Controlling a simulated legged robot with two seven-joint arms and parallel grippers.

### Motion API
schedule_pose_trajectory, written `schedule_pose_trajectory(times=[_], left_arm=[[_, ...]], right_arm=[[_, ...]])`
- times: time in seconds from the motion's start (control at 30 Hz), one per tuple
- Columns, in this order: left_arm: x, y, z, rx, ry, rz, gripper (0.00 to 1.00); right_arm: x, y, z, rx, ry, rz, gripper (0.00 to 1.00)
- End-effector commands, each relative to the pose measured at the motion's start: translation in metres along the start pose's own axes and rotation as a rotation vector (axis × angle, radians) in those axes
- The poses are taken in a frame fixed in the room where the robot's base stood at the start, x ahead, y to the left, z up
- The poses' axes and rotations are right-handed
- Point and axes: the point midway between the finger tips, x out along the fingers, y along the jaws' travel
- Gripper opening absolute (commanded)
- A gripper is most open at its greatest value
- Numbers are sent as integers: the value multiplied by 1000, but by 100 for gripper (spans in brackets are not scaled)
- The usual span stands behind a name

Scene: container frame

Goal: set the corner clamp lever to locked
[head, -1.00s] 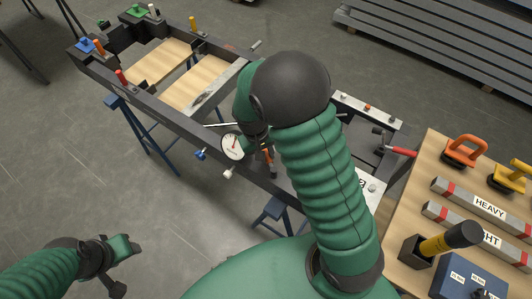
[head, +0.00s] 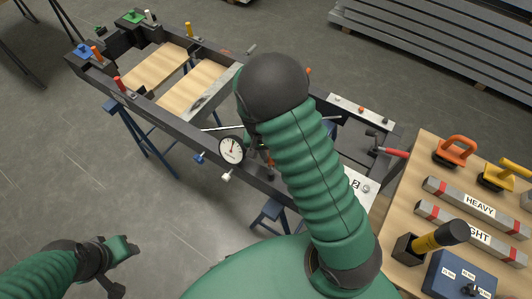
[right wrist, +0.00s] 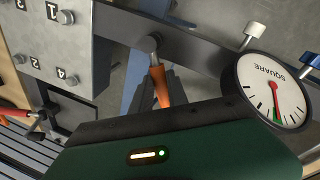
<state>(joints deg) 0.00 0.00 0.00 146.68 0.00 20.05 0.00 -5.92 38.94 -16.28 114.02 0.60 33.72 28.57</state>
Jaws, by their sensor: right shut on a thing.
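The orange-handled lever (right wrist: 160,84) stands on the dark frame rail beside the round dial marked SQUARE (right wrist: 270,90). In the right wrist view, my right gripper (right wrist: 165,97) is shut around this handle; dark fingers show beside it, and my green gripper body covers its lower end. In the head view, a bit of the orange handle (head: 271,157) shows beside the dial (head: 231,150), while my right arm hides most of the right gripper. My left gripper (head: 124,262) hangs over the floor at lower left, away from the frame; its jaw opening is unclear.
The dark frame (head: 150,101) rests on blue trestles, with several coloured handles at its far end. A red-handled lever (head: 392,152) is at its right end.

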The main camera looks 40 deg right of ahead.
Motion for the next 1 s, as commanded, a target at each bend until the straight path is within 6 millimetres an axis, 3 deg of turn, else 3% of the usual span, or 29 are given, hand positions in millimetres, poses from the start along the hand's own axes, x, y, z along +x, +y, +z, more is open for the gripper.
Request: schedule_pose_trajectory(times=[0.5,1.0], left_arm=[[-28,0,-7,0,0,0,47],[-33,0,-8,0,0,0,47]], right_arm=[[0,21,0,394,-73,-4,0],[3,25,1,501,-92,-5,0]])
